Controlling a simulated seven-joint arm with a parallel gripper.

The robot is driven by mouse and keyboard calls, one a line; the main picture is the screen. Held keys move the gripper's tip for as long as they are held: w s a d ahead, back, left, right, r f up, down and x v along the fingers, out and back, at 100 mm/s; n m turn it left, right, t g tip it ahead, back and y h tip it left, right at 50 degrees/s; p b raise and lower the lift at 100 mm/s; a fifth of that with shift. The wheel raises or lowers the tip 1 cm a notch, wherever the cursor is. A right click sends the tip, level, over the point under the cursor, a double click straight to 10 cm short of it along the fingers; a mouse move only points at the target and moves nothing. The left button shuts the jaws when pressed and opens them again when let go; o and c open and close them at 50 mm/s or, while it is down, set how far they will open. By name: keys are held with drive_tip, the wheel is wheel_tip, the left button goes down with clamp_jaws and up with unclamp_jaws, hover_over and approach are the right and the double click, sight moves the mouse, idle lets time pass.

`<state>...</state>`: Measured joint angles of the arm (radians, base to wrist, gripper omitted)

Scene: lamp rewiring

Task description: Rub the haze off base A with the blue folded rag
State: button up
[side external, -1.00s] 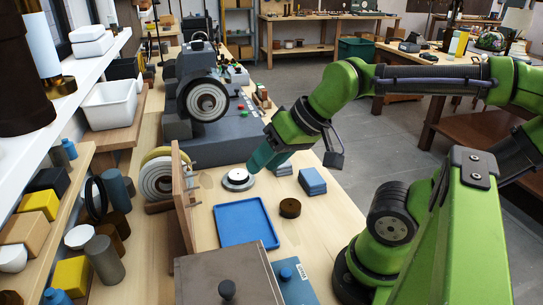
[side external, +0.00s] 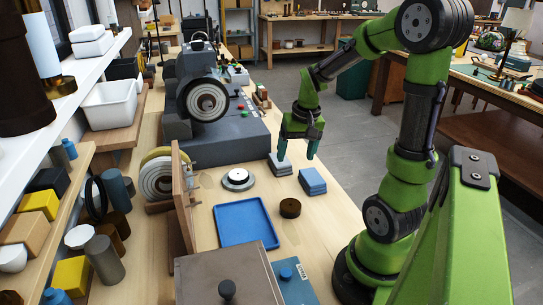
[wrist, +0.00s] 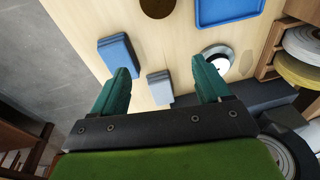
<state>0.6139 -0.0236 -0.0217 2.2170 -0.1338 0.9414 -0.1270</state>
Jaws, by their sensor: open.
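The blue folded rag (side external: 312,181) lies flat on the bench; it also shows in the wrist view (wrist: 116,52). A smaller grey-blue folded cloth (side external: 279,166) lies to its left, and in the wrist view (wrist: 160,88) it shows between my fingers. A round silvery base with a pale centre (side external: 238,180) sits further left, also in the wrist view (wrist: 218,54). No letter is readable on it, and I cannot make out any haze. My gripper (side external: 297,152) is open and empty, above the bench near the grey-blue cloth, apart from the blue rag.
A blue tray (side external: 245,223) and a dark brown round piece (side external: 290,208) lie nearer the camera. A grey machine with a round wheel (side external: 208,101) stands behind the base. A wooden panel (side external: 183,200) stands left of the tray. The bench's right edge drops to the floor.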

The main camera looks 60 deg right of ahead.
drive_tip(key=g, duration=0.2)
hover_over(313, 176)
wheel_tip(313, 176, down, 5)
drive_tip(key=shift+a+f, duration=0.1)
drive_tip(key=shift+n, duration=0.3)
drive_tip(key=shift+f, duration=3.8)
drive_tip(key=c, duration=0.7)
drive_tip(key=shift+r, duration=2.55)
